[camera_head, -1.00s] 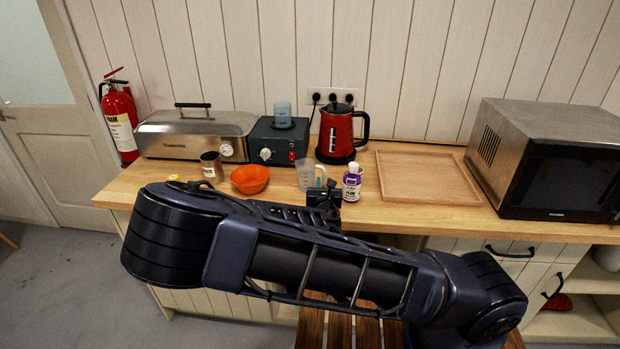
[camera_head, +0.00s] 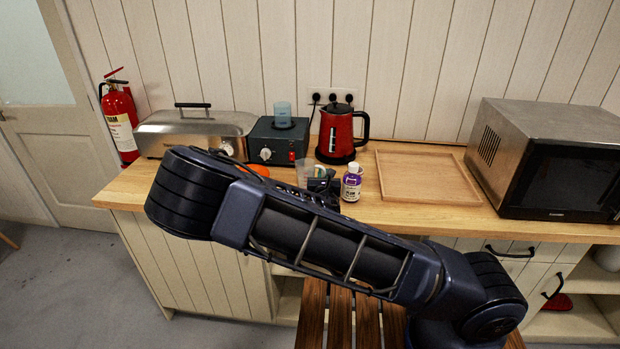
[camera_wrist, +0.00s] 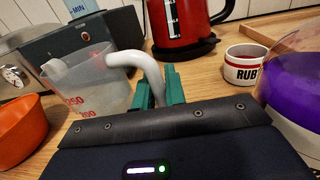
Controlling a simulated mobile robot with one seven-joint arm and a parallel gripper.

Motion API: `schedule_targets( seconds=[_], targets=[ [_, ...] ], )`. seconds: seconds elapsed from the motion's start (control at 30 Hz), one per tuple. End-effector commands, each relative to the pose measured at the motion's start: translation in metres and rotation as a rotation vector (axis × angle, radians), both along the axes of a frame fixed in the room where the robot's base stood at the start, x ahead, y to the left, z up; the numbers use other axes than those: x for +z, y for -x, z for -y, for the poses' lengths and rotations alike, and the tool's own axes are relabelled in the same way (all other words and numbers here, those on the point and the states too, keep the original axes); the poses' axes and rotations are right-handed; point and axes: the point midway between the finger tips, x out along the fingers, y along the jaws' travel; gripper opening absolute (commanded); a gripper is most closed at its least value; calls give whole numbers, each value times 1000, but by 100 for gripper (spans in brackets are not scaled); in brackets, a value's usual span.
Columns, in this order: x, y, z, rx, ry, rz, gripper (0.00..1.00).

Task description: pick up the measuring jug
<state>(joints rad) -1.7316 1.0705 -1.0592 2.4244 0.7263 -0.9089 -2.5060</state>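The measuring jug (camera_head: 304,173) is clear plastic with red markings and a pale handle. In the head view it is partly hidden behind my arm and gripper (camera_head: 325,184). In the wrist view the jug (camera_wrist: 82,82) is at the left, upright or nearly so, with its handle reaching right. My gripper's teal fingers (camera_wrist: 159,88) stand close on both sides of the handle's lower part, with a gap only about as wide as the handle. They look shut on it. The jug's base is hidden, so I cannot tell whether it touches the counter.
An orange bowl (camera_wrist: 20,128) is left of the jug. A blue-grey appliance (camera_head: 278,140) and red kettle (camera_head: 336,133) stand behind. A purple-labelled bottle (camera_head: 352,183) and a white mug (camera_wrist: 246,66) are to the right. A wooden tray (camera_head: 428,176) lies farther right.

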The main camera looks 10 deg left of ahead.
Motion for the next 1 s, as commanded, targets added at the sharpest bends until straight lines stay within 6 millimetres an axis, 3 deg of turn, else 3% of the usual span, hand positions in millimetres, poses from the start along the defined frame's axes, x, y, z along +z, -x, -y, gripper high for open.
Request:
schedule_targets(
  seconds=[0.63, 1.0],
  targets=[
    [4, 0, 0, 0, -1, 0, 0],
    [27, 0, 0, 0, -1, 1, 0]
  ],
)
